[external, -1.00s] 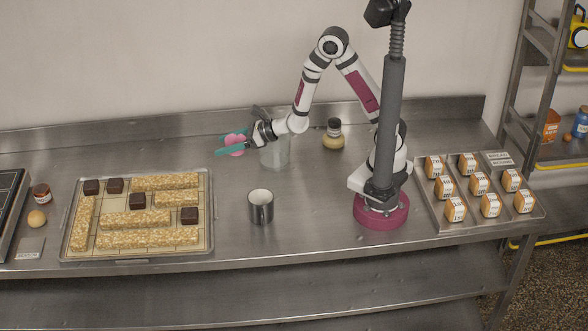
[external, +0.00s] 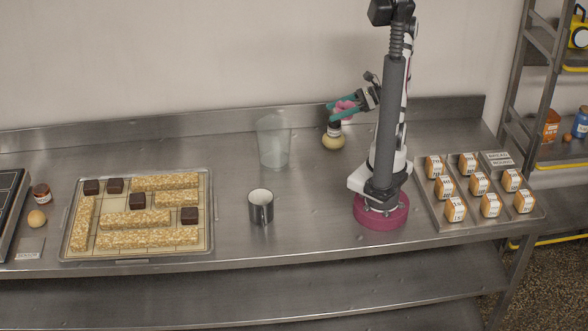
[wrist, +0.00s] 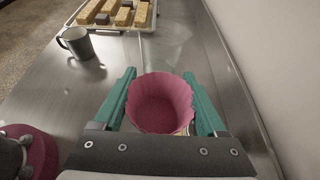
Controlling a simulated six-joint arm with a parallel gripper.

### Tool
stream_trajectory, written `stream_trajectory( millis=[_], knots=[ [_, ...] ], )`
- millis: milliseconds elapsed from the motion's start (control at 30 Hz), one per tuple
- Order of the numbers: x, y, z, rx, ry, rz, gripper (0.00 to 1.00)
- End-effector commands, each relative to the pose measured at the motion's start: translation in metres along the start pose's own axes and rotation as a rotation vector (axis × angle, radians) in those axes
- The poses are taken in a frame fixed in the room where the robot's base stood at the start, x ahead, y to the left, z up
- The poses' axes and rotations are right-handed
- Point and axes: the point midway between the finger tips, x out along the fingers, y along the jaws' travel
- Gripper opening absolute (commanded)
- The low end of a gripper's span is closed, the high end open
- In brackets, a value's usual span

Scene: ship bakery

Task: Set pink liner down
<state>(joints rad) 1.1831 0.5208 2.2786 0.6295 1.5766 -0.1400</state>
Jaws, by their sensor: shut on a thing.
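The pink liner (external: 345,108) is a small fluted cup. My gripper (external: 340,112) is shut on it and holds it above the counter, near the back wall. The liner looks empty.
A clear container (external: 273,141) and a grey mug (external: 260,206) stand mid-counter. A tray (external: 212,235) of oat bars and dark cubes lies left. A tray (external: 430,212) of labelled loaves lies right. The counter between mug and my base is clear.

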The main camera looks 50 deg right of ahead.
Motion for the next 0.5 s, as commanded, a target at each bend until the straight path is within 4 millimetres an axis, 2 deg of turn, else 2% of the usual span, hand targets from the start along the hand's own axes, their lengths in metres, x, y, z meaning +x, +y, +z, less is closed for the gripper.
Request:
stream_trajectory(
  millis=[33, 100, 300, 367, 500],
  knots=[
    [-0.016, 0.007, -0.008, 0.004, -0.001, -0.004, 0.56],
    [-0.034, 0.019, -0.017, 0.000, -0.001, 0.004, 0.56],
    [-0.068, 0.048, -0.034, -0.007, 0.001, 0.016, 0.56],
    [-0.076, 0.056, -0.037, -0.008, 0.000, 0.019, 0.56],
    [-0.066, 0.056, -0.058, -0.009, -0.001, 0.024, 0.56]
  ],
)
